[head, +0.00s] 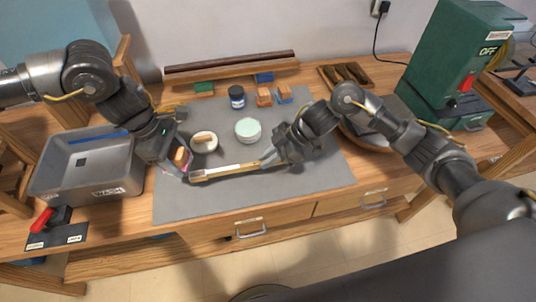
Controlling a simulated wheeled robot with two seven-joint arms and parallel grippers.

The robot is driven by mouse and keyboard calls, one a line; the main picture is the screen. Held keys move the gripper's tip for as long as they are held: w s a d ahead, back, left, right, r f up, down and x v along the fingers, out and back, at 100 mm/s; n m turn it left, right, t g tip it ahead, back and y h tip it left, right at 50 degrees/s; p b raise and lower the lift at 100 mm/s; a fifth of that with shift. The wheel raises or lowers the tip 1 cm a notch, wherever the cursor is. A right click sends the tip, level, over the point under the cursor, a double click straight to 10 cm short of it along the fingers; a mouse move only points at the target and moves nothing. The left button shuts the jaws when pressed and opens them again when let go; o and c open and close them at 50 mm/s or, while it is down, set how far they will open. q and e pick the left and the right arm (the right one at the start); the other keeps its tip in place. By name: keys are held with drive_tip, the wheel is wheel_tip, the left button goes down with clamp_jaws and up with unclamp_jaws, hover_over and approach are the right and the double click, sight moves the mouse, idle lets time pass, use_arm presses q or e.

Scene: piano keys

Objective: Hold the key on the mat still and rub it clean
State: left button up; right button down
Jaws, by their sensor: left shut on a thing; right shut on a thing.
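The piano key (227,170), a long pale strip with wooden ends, lies on the grey mat (300,195) near its front. My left gripper (184,166) is shut on a small tan block (181,155) with a pale edge, close to the key's left end. Whether the block touches the key cannot be told. My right gripper (266,162) is at the key's right end and is shut on it. Its fingers hide that tip.
A white dish (204,146) with a tan piece and a pale green-topped tub (248,130) stand behind the key. A dark jar (237,97) and small blocks are further back. A grey tray (88,173) is left; a green machine (455,65) is right.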

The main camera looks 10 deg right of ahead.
sight(207, 174)
drive_tip(key=shift+f, duration=3.15)
drive_tip(key=shift+f, duration=0.25)
use_arm(q)
drive_tip(key=shift+d+f, duration=1.55)
drive_tip(key=shift+f, duration=0.2)
drive_tip(key=shift+d+f, duration=1.5)
drive_tip(key=shift+f, duration=0.25)
drive_tip(key=shift+f, duration=1.9)
drive_tip(key=shift+f, duration=0.6)
drive_tip(key=shift+a, duration=0.15)
